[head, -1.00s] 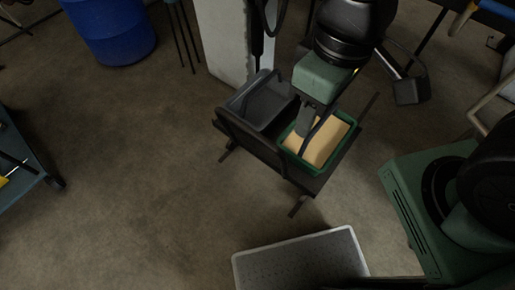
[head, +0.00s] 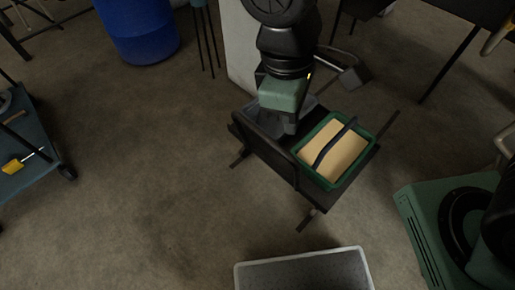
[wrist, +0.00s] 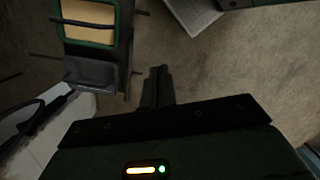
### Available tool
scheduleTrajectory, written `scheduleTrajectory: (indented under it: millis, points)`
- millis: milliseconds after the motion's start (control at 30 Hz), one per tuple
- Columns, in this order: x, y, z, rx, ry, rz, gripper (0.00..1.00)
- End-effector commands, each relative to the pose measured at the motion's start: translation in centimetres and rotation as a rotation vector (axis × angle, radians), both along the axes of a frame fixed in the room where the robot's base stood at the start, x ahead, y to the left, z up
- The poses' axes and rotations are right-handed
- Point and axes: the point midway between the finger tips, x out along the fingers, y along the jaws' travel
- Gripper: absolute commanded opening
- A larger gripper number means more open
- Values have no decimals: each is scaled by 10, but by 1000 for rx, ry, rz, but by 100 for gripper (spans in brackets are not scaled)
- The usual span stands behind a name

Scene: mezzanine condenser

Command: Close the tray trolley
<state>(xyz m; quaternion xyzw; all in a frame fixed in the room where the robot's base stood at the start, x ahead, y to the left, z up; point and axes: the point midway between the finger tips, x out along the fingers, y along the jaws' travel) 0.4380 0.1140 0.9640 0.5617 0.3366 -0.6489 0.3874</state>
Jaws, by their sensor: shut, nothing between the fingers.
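The tray trolley (head: 268,156) is a low black cart on short legs, with a raised black rail along its near left side. On it are a dark grey tray (head: 262,122) at the back left and a green-rimmed tray (head: 302,157) with a tan block and a dark handle at the right. My gripper (head: 290,128) points down over the trolley between the two trays and partly hides the grey tray. In the wrist view my shut, empty fingers (wrist: 157,82) are beside the grey tray (wrist: 92,76), with the green-rimmed tray (wrist: 86,41) beyond. Contact is unclear.
A pale pillar (head: 238,55) stands behind the trolley, with a blue barrel (head: 138,30) at back left. A grey-white crate (head: 305,272) lies in front. A green machine (head: 425,225) is at right, a blue cart (head: 30,165) at far left. Floor left of the trolley is clear.

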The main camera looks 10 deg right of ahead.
Motion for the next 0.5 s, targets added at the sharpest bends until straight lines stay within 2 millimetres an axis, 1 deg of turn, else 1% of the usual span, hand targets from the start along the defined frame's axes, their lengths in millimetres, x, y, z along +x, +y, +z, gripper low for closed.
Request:
scheduleTrajectory:
  millis: [33, 167, 200, 267, 300, 367, 400, 467, 500]
  points:
    - [8, 13, -25, -41, 15, 84, 0]
    - [31, 38, -70, -151, 27, 288, 0]
    - [38, 45, -85, -188, 29, 349, 0]
    - [48, 56, -109, -248, 28, 443, 0]
    - [54, 64, -125, -290, 26, 506, 0]
    - [62, 74, -150, -356, 20, 599, 0]
    - [68, 82, -167, -402, 15, 660, 0]
    - [75, 92, -191, -472, 5, 753, 0]
    - [80, 99, -206, -519, -3, 809, 0]
